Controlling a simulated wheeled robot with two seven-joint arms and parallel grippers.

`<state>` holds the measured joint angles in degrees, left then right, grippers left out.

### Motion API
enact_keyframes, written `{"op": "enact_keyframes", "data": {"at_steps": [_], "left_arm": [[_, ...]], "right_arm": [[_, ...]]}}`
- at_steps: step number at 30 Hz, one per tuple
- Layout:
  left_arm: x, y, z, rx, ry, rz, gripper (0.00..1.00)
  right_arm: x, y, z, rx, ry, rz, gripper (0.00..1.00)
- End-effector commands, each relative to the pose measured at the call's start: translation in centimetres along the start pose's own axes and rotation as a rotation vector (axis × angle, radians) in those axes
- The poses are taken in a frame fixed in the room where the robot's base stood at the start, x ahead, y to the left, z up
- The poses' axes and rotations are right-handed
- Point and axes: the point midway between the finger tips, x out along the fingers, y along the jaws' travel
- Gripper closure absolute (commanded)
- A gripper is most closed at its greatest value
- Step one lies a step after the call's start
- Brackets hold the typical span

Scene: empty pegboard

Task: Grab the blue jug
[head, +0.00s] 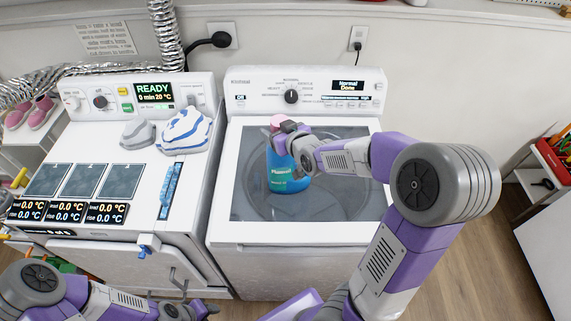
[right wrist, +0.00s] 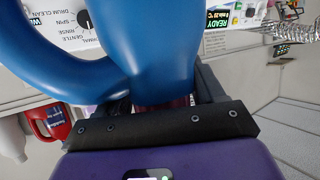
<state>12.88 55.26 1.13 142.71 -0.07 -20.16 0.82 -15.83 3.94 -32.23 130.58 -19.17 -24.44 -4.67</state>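The blue jug (head: 283,174) has a pink cap and a label and appears upright over the glass lid of the right-hand machine. My right gripper (head: 296,142) is at its upper right side and hides part of it. In the right wrist view, the jug (right wrist: 165,45) fills the upper middle with its handle loop at left. The dark fingers of my right gripper (right wrist: 164,100) sit close on both sides of a blue part of it. I cannot tell whether its base touches the lid. My left gripper (head: 190,311) is low at the bottom edge, partly cut off.
The washer (head: 224,238) has a raised control panel behind the jug. A left-hand machine (head: 140,218) carries screens, a blue-and-white cloth (head: 184,130) and a grey cloth. A red crate (head: 552,160) stands at the far right. Open floor lies right of the washer.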

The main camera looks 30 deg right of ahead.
Motion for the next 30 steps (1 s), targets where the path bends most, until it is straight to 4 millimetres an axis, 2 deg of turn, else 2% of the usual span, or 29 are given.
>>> {"op": "enact_keyframes", "data": {"at_steps": [1,12,13,23,26,30], "left_arm": [[0.0,0.0,0.0,0.0,0.0,0.0,0.57],[0.0,0.0,0.0,0.0,0.0,0.0,0.57],[0.0,0.0,0.0,0.0,0.0,0.0,0.57],[0.0,0.0,0.0,0.0,0.0,0.0,0.57],[-0.2,0.1,0.0,0.0,0.0,0.0,0.57],[-0.8,0.3,0.0,0.0,0.0,0.0,0.57]], "right_arm": [[0.0,0.0,0.0,0.0,0.0,0.0,0.41],[0.0,0.0,0.0,0.0,-0.001,0.0,0.98],[0.0,0.0,0.0,0.0,-0.001,0.0,1.0],[-0.1,0.0,-0.3,0.0,0.006,0.0,1.0],[-0.3,0.0,-1.1,0.0,0.01,0.001,1.0],[-1.3,0.0,-3.3,0.0,0.013,-0.001,1.0]]}}
